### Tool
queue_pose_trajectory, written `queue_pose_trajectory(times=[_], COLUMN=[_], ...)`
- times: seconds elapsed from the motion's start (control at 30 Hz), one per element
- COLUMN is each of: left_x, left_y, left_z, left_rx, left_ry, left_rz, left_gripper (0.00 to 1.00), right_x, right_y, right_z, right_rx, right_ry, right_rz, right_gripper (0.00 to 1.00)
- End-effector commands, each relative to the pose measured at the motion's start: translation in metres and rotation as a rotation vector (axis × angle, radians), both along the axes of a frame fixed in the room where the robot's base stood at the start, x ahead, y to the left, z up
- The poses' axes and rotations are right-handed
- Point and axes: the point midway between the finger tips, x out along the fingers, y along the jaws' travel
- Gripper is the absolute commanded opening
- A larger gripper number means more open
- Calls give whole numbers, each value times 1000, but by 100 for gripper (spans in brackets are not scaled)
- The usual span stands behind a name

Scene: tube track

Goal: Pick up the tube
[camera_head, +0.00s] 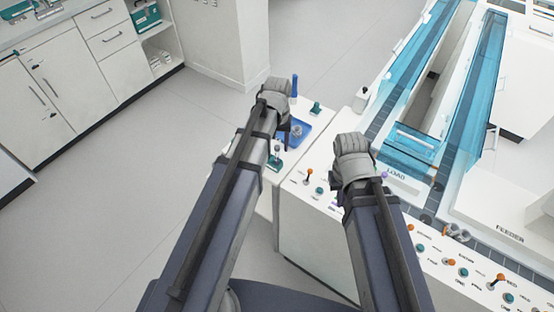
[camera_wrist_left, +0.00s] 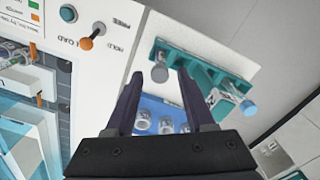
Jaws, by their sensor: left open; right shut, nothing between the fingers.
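My left gripper (camera_head: 284,128) points down over the edge of the white bench, beside the blue tray (camera_head: 303,128). In the left wrist view its two dark fingers (camera_wrist_left: 158,82) are apart with nothing held between them. Several clear tubes (camera_wrist_left: 143,120) show in the blue tray beyond and between the fingers. A teal rack (camera_wrist_left: 205,68) lies past the fingertips, with a blue-capped tube (camera_wrist_left: 247,107) at its right end and a grey cap (camera_wrist_left: 160,73) near the left fingertip. My right gripper (camera_head: 354,158) is over the console; its fingers are hidden by its wrist.
The white console (camera_head: 320,222) carries knobs and orange-tipped switches. Blue transparent track covers (camera_head: 470,90) and a white feeder block (camera_head: 505,222) stand at the right. Open floor lies to the left.

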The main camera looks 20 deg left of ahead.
Motion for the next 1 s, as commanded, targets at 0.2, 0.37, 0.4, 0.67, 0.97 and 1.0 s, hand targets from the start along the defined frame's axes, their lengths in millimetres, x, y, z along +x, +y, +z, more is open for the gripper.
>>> queue_pose_trajectory(times=[0.2, 0.37, 0.4, 0.67, 0.97, 1.0], left_x=[-2, -7, -8, -8, -8, -8], left_y=[0, 0, -1, -1, -1, -1], left_z=[-8, -27, -32, -53, -50, -50], left_rx=[0, 0, 0, 0, 0, 0], left_ry=[0, 0, 0, 0, 0, 0], left_rz=[0, 0, 1, 1, 1, 1], left_gripper=[54, 54, 54, 54, 45, 41], right_x=[0, 0, 0, 0, 0, 0], right_y=[0, 0, 0, 0, 0, 0], right_z=[-8, -27, -32, -53, -51, -51], right_rx=[0, 0, 0, 0, 0, 0], right_ry=[0, 0, 0, 0, 0, 0], right_rz=[0, 0, 0, 0, 0, 0], right_gripper=[0, 0, 0, 0, 0, 0])
